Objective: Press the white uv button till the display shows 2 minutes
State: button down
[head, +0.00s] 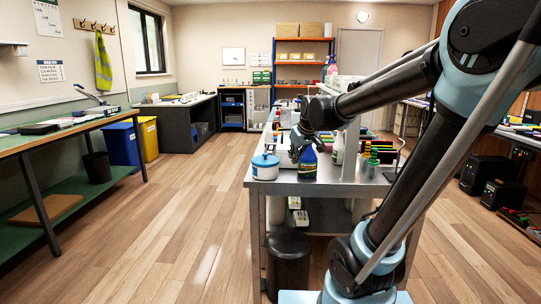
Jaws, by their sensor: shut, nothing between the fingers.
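My gripper (296,152) hangs over the front part of the metal table (330,187), small and dark in the head view. Its fingers are shut with nothing visible between them. It is close to a blue bottle (307,163) and just right of a round white and blue container (265,167). I cannot make out the white uv button or a lit display; they are too small or hidden behind my arm and gripper. I cannot tell whether the fingertips touch anything.
Green-capped bottles (372,158) and a white bottle (338,150) crowd the table right of my gripper. A black bin (288,262) stands below its front edge. A workbench (65,133) runs along the left wall. The wooden floor (180,215) between is clear.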

aim_at(270, 153)
jog(key=w+a+r+n, duration=0.1)
jog(key=w+a, duration=0.3)
jog(key=w+a+r+n+t+y, duration=0.1)
jog(key=w+a+r, duration=0.1)
jog(key=w+a, duration=0.2)
jog(key=w+a+r+n, duration=0.1)
jog(key=w+a+r, duration=0.1)
jog(key=w+a, duration=0.2)
jog(key=shift+w+a+t+y, duration=0.15)
jog(key=shift+w+t, duration=0.05)
jog(key=shift+w, duration=0.25)
jog(key=shift+w+a+t+y, duration=0.15)
jog(key=shift+w+t, duration=0.05)
jog(key=shift+w, duration=0.25)
jog(key=w+r+n+h, duration=0.1)
jog(key=w+h, duration=0.1)
jog(key=w, duration=0.8)
jog(key=shift+w+d+r+n+t+h, duration=0.15)
jog(key=shift+w+d+n+t+h, duration=0.15)
jog(key=shift+w+d+t, duration=0.1)
jog(key=shift+a, duration=0.1)
jog(key=shift+f, duration=4.45)
jog(key=shift+f, duration=0.1)
jog(key=shift+f, duration=0.2)
